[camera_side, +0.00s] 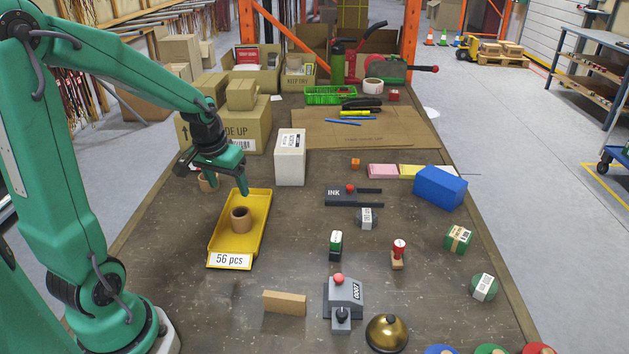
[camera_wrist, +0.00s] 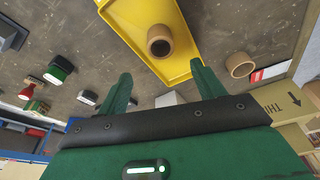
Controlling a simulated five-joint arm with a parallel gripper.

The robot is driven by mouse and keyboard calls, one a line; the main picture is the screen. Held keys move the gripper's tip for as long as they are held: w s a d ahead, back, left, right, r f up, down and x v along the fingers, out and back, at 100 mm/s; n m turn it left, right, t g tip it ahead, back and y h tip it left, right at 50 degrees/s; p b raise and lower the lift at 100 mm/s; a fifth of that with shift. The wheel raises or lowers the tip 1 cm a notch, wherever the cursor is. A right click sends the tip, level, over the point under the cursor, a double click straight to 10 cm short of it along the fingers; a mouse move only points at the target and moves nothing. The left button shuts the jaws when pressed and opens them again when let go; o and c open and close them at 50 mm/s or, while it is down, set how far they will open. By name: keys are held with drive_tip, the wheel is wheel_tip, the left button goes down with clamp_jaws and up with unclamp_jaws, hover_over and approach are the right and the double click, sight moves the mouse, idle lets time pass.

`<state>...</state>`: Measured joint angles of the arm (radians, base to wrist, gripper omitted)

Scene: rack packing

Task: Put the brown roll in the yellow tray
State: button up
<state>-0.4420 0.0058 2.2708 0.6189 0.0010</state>
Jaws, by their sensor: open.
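A brown roll (camera_side: 241,226) stands on end inside the yellow tray (camera_side: 258,205), which carries a "56 pcs" label. The same roll (camera_wrist: 161,48) and tray (camera_wrist: 130,17) show in the wrist view.
A white box (camera_side: 290,165) stands right of the tray, and cardboard boxes (camera_side: 235,125) are stacked behind. A black ink holder (camera_side: 350,196), a blue block (camera_side: 440,188) and several stamps lie to the right. A tan block (camera_side: 284,303) lies nearer the front.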

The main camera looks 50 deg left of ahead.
drive_tip(key=s+d+r+m+t, duration=0.1)
drive_tip(key=s+d+r+m, duration=0.1)
drive_tip(key=s+d+r, duration=0.3)
drive_tip(key=s+d+r+m+t+h, duration=0.1)
drive_tip(key=s+d+r, duration=0.4)
drive_tip(key=d, duration=0.5)
drive_tip(key=shift+d+r+m+t, duration=0.15)
drive_tip(key=shift+r+m+t, duration=0.45)
drive_tip(key=shift+m, duration=0.4)
